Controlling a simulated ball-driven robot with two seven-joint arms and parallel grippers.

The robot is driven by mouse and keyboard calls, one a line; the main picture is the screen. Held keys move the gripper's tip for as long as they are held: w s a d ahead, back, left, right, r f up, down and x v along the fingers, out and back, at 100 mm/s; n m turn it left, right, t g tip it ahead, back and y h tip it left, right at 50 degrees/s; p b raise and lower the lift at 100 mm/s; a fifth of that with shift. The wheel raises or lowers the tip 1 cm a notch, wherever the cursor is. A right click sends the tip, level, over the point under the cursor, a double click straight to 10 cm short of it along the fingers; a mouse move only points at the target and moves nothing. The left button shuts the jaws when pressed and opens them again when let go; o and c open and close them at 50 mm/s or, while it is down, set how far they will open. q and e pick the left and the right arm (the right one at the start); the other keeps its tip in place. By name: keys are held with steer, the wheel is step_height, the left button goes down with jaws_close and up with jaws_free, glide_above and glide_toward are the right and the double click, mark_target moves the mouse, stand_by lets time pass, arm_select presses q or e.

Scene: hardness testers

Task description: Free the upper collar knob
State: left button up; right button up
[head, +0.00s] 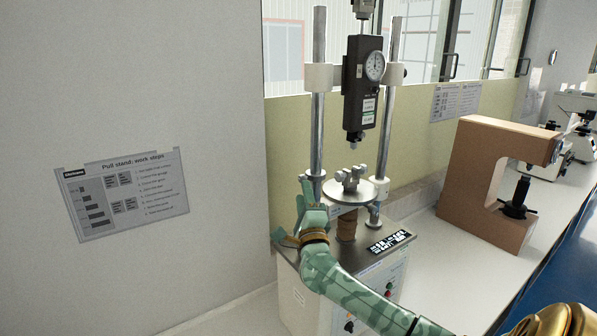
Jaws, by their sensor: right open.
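The pull stand (345,250) has two steel posts with a dark force gauge (362,85) hung between them. An upper white collar (393,74) sits on the right post, with what looks like its small knob (404,72) on its right side. Another upper white collar (318,77) is on the left post. My right gripper (294,212) is open and empty at the front left of the stand, well below the upper collars, near the lower left collar. Its green arm hides part of the stand's base. My left gripper is out of view.
A metal clamp (351,180) stands on the plate between the posts. A brown C-shaped frame (490,165) with a black screw stands right on the bench (440,262). Microscopes stand behind it. A wall with a work-steps sheet (122,193) is close on the left.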

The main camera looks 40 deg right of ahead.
mark_target(302, 176)
steer(key=x, duration=0.7)
steer(key=shift+d, duration=0.35)
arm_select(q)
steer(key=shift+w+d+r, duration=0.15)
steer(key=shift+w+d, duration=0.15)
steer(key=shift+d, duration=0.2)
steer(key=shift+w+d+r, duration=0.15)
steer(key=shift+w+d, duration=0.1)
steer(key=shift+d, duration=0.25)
arm_select(e)
steer(key=shift+w+d+r, duration=0.15)
steer(key=shift+w+d, duration=0.1)
steer(key=shift+w, duration=0.2)
jaws_close()
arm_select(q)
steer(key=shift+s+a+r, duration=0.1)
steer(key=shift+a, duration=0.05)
